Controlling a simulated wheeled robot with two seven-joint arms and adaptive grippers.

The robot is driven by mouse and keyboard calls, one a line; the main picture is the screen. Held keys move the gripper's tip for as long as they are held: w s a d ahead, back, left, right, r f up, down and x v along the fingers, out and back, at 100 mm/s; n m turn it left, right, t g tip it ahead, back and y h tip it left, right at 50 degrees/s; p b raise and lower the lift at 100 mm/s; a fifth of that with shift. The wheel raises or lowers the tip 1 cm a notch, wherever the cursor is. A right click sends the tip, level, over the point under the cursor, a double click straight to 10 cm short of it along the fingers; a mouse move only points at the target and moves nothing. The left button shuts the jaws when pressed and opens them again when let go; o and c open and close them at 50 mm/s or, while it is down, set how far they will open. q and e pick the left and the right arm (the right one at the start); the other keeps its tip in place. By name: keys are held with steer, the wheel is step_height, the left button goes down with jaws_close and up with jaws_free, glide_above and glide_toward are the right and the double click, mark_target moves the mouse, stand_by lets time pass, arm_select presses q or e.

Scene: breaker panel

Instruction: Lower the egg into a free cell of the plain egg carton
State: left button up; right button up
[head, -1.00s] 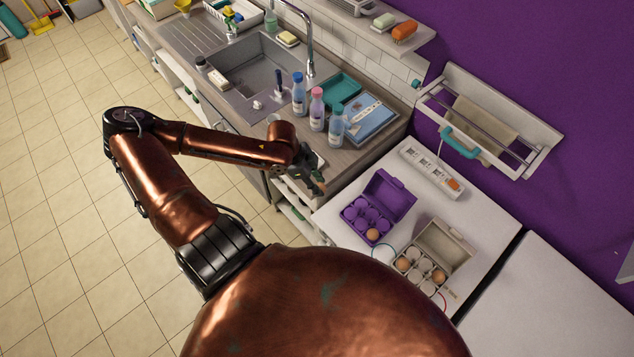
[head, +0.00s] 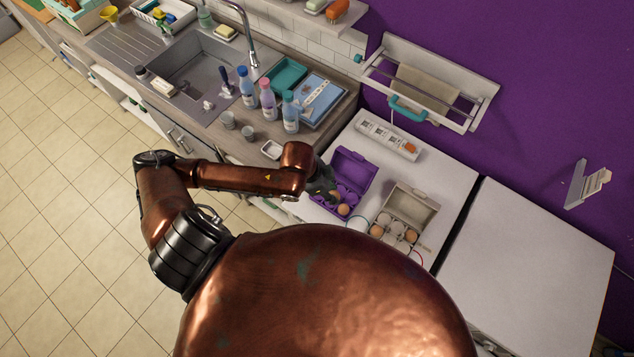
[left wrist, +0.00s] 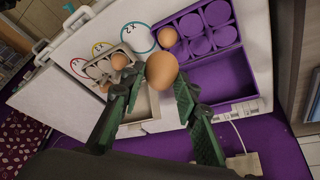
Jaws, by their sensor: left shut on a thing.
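My left gripper (head: 322,188) is shut on a brown egg (left wrist: 161,70). The egg shows between its green fingertips in the left wrist view (left wrist: 158,90); in the head view I cannot make it out. The plain egg carton (head: 413,203) stands with its lid open, to the right of the gripper in the head view. It holds a brown egg near each end of its cell block, and several pale cells look empty. In the left wrist view the plain carton (left wrist: 139,107) is partly hidden behind a finger and the held egg. My right gripper is not in view.
An open purple carton (head: 358,168) with one brown egg (head: 343,210) stands beside the plain one; my gripper is over its left side. A power strip (head: 388,139) lies behind. Coloured rings (left wrist: 138,38) mark the white top. The white top at right (head: 535,255) is clear.

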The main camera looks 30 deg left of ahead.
arm_select(q)
steer(key=d+f+p, duration=0.2)
steer(key=d+p, duration=0.1)
steer(key=d, duration=1.1)
steer(key=w+d+f+p, duration=0.1)
steer(key=d+f+p, duration=0.1)
steer(key=d, duration=1.2)
steer(key=shift+w+d+f+p, duration=0.15)
steer(key=shift+w+f+p, duration=0.15)
steer(key=shift+p, duration=0.5)
steer(key=shift+d, duration=0.1)
steer(key=shift+w+d, duration=0.2)
step_height(320, 180, down, 7)
steer(key=b, duration=0.2)
steer(key=shift+r, duration=0.2)
